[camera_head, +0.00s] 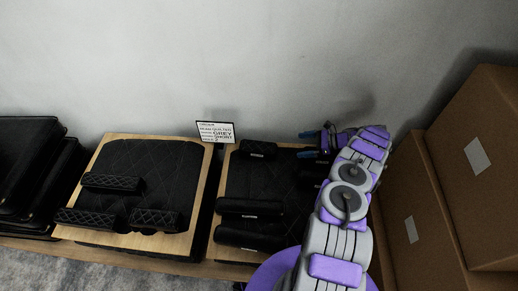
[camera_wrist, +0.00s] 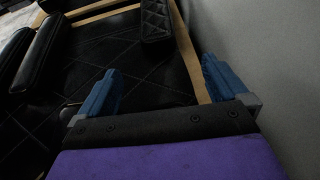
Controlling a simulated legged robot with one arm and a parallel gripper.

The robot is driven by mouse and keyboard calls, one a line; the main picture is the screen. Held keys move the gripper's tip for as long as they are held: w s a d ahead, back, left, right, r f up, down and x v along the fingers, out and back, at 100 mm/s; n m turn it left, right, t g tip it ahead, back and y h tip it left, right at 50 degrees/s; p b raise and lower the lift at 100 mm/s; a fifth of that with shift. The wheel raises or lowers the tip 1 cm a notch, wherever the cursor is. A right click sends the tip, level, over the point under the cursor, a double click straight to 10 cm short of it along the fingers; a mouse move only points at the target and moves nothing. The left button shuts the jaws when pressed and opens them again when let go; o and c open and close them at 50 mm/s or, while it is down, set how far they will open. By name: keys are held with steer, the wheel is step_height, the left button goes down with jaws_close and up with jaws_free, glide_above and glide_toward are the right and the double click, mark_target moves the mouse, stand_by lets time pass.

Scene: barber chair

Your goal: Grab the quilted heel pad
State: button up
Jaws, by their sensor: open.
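A small black quilted pad (camera_head: 258,149) lies at the wall-side edge of the right wooden-framed board; it fits the heel pad, though I cannot read its label. It shows at the top of the wrist view (camera_wrist: 157,20), beyond my fingertips and not touching them. My gripper (camera_head: 316,141) is above the right part of that board, to the right of the pad. Its blue fingers are apart with nothing between them in the wrist view (camera_wrist: 160,84). Three other quilted pads, one of them here (camera_head: 110,182), lie on the left board (camera_head: 205,180).
Two smoother black pads (camera_head: 250,208) lie on the near part of the right board. A small printed sign (camera_head: 215,132) stands by the wall between the boards. Cardboard boxes (camera_head: 407,215) stand close right of my arm. Black cushions (camera_head: 28,170) are stacked at far left.

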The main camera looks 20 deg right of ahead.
glide_toward(267, 150)
steer(key=w+a+f, duration=0.1)
steer(key=f, duration=0.1)
steer(key=w+a+f+b, duration=0.1)
steer(key=w+a+f, duration=0.1)
steer(key=shift+w, duration=0.25)
steer(key=shift+b+x, duration=0.35)
steer(key=shift+x, duration=2.35)
steer(key=shift+s+a+r, duration=0.1)
steer(key=shift+r, duration=0.1)
steer(key=c, duration=1.1)
steer(key=shift+c, duration=0.2)
